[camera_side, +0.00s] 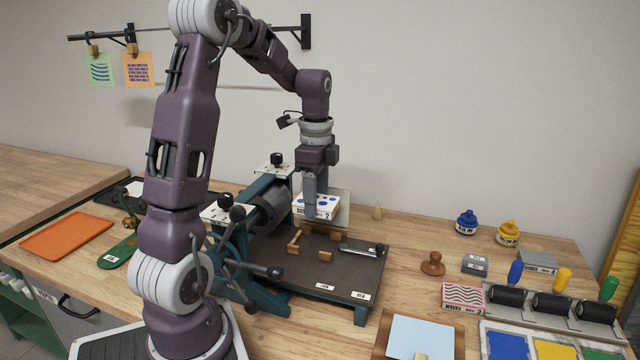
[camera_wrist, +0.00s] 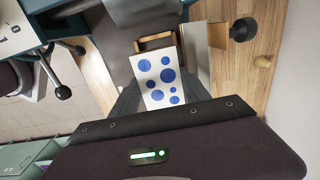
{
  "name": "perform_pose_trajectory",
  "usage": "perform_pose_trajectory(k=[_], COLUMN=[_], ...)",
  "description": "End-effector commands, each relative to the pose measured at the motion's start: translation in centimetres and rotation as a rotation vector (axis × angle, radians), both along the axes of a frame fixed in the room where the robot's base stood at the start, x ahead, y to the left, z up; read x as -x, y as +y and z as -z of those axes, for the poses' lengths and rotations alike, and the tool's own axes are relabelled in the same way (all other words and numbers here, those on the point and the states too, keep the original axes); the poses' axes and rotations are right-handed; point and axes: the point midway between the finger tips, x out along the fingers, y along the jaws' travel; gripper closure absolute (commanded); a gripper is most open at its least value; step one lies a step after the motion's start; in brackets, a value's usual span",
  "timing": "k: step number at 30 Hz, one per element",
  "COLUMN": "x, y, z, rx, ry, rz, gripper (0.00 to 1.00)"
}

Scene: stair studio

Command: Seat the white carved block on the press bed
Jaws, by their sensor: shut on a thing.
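The white carved block (camera_side: 318,206) has blue dots on top and a printed label on its side. My gripper (camera_side: 309,198) points down, shut on the block, at the far end of the press. In the wrist view the block (camera_wrist: 157,76) lies flat-side up below the gripper's dark body, its dots facing the camera. The press bed (camera_side: 345,272) is a dark flat plate with small wooden pieces (camera_side: 294,240) on it. The block is beyond these pieces; I cannot tell how high it is above what lies beneath.
The press roller (camera_side: 268,207) and teal frame stand left of the block. A metal bar with a dark knob (camera_side: 362,250) lies on the bed's right side. A pink wave block (camera_side: 463,297), ink bottles (camera_side: 466,223) and rollers (camera_side: 552,305) stand to the right.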

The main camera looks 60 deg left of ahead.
Motion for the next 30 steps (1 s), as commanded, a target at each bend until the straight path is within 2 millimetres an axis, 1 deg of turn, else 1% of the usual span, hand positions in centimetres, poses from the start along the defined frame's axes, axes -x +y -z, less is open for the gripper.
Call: perform_pose_trajectory(k=[4,15,21,25,30], x=[0.0,0.0,0.0,0.0,0.0], y=[0.0,0.0,-0.1,0.0,0.0], z=[1.0,4.8,6.6,7.1,7.4], rx=[0.001,0.002,0.001,0.000,0.000], ry=[0.001,0.002,0.001,0.000,0.000], rz=[0.000,0.000,0.000,-0.001,0.000], gripper=[0.89,0.89,0.89,0.89,0.89])
